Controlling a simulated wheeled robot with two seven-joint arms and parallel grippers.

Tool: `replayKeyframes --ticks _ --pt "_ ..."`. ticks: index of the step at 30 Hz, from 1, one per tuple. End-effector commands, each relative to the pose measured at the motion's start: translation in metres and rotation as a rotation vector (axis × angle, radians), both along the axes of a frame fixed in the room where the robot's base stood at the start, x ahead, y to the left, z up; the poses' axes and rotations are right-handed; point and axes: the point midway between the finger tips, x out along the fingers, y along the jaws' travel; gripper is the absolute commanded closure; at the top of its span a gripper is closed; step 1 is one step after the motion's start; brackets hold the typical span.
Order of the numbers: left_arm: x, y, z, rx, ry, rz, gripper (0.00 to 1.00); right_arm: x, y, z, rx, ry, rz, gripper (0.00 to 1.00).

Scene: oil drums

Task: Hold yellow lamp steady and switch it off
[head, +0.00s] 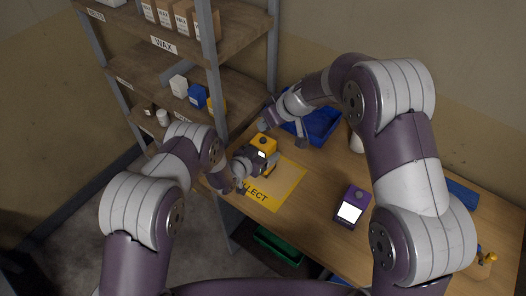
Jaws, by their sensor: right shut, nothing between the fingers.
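The yellow lamp (263,142) stands on the yellow mat (287,184) on the wooden table, with its knob uppermost. A small pale patch shows on its front, largely hidden by my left gripper. My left gripper (256,172) is at the lamp's front and overlaps it in the head view. Whether its fingers press on the lamp is hard to see. My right gripper (301,138) is shut and empty, behind and to the right of the lamp, in front of the blue bin. It looks apart from the lamp.
A purple lamp (351,205) with a bright white panel stands right of the mat. A blue bin (322,122) is at the table's back. Shelving (165,62) with boxes and small containers rises at the left. A green crate (277,246) is below the table's front edge.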

Motion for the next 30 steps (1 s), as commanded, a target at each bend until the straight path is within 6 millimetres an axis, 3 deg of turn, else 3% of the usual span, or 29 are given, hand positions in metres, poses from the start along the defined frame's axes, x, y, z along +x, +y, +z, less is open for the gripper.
replayKeyframes --ticks 3,6,9,12,15,19,30 --pt "-0.001 0.000 -0.001 0.002 0.003 0.000 0.66 0.008 0.019 0.011 0.322 0.241 -0.578 1.00" --pt "-0.001 0.000 -0.002 0.002 0.003 0.000 0.66 0.016 0.020 0.015 0.597 0.475 -1.067 1.00" --pt "-0.001 0.000 -0.002 0.002 0.003 0.000 0.66 0.023 0.012 0.015 0.824 0.676 -1.456 1.00" --pt "-0.001 0.000 -0.001 0.002 0.003 0.000 0.66 0.027 0.006 0.014 0.978 0.814 -1.705 1.00" --pt "-0.001 0.000 -0.002 0.002 0.003 0.000 0.66 0.029 0.003 0.014 1.051 0.884 -1.823 1.00" --pt "-0.001 0.000 -0.002 0.002 0.003 -0.001 0.66 0.029 0.003 0.005 1.070 0.912 -1.858 1.00" --pt "-0.001 0.000 -0.002 0.002 0.003 -0.001 0.66 0.029 0.003 -0.056 1.067 0.911 -1.854 1.00"
